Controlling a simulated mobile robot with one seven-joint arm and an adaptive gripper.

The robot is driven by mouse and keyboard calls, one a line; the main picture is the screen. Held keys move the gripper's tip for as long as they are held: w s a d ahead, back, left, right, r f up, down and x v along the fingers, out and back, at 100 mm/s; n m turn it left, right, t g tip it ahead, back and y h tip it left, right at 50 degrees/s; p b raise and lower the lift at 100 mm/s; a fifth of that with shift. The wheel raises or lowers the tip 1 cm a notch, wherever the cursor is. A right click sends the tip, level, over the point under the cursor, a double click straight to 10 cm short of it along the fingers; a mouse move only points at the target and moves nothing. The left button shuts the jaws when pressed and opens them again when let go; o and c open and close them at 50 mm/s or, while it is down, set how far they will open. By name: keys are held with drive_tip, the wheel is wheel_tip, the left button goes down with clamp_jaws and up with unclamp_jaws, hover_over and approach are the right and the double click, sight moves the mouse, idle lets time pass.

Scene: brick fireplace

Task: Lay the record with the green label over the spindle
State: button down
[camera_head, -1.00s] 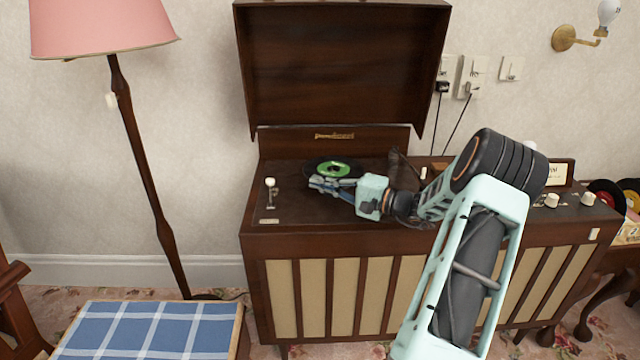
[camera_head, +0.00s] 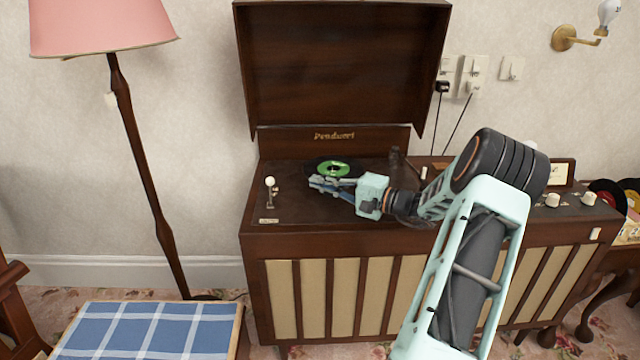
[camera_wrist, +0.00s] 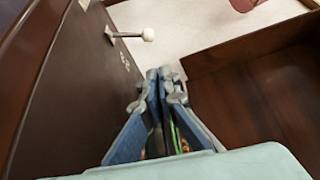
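The record with the green label (camera_head: 328,165) is over the left part of the record player's deck. It looks roughly flat in the head view, with its near edge hidden behind my fingers. My gripper (camera_head: 316,183) reaches in from the right at the record's near edge. In the wrist view its blue fingers (camera_wrist: 160,82) are close together, with dark and green slivers between them, so it looks shut on the record's edge. The spindle is hidden. I cannot tell whether the record touches what is beneath it.
The record player (camera_head: 300,235) has its lid (camera_head: 340,65) raised behind the deck. A white-tipped lever (camera_head: 270,183) stands on the deck left of my fingertips; it also shows in the wrist view (camera_wrist: 147,35). Other records (camera_head: 608,192) are at the far right. A lamp (camera_head: 140,150) stands left.

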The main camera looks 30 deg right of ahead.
drive_tip(key=shift+f+b, duration=0.7)
drive_tip(key=shift+f, duration=0.15)
idle(0.5)
drive_tip(key=shift+b, duration=0.45)
idle(1.6)
drive_tip(key=shift+f+b, duration=0.25)
drive_tip(key=shift+b, duration=0.1)
drive_tip(key=c, duration=2.7)
unclamp_jaws()
drive_tip(key=o, duration=0.6)
drive_tip(key=shift+s, duration=0.1)
drive_tip(key=v, duration=1.2)
drive_tip(key=shift+o, duration=0.4)
